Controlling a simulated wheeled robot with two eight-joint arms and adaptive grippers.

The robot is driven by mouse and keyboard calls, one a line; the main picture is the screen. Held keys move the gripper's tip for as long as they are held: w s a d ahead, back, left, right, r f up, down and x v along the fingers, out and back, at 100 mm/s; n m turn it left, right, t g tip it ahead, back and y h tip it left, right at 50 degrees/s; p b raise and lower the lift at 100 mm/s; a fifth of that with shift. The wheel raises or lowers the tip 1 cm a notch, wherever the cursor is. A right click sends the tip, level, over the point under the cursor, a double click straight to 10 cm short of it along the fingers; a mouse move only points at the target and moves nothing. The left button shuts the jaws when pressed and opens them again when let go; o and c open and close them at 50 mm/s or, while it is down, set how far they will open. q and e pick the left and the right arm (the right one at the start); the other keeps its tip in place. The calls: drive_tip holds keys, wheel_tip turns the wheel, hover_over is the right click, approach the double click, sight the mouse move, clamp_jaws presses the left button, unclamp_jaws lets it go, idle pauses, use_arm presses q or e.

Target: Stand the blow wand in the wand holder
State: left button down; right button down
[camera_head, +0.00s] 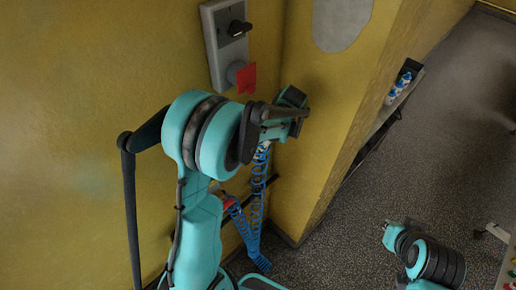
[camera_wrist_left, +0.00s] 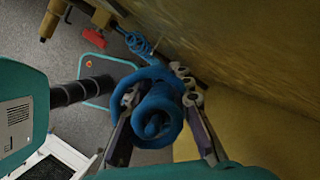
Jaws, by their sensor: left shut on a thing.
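My left gripper (camera_head: 275,124) is in front of the yellow wall, near its corner. It is shut on the blow wand, which the jaws mostly hide. A blue coiled hose (camera_head: 258,182) hangs below the gripper. In the left wrist view, the fingers of my left gripper (camera_wrist_left: 158,98) stand on either side of thick blue coils (camera_wrist_left: 155,118), which hide the wand's body. I cannot make out the wand holder in either view. My right arm shows at the lower right of the head view, but its gripper cannot be made out.
A grey switch box (camera_head: 227,40) with a red tag (camera_head: 246,79) is on the yellow wall above the gripper. A projecting yellow wall (camera_head: 335,110) stands close on the right. A shelf with small bottles (camera_head: 398,87) is farther right. Dark speckled floor (camera_head: 400,180) is open there.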

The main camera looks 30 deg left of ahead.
use_arm(q)
wheel_tip(320, 180, down, 9)
drive_tip(key=b, duration=0.7)
idle(0.7)
idle(0.4)
drive_tip(key=shift+f+b, duration=4.8)
drive_tip(key=shift+f, duration=0.55)
drive_tip(key=c, duration=1.3)
unclamp_jaws()
drive_tip(key=shift+r, duration=0.1)
drive_tip(key=v, duration=1.2)
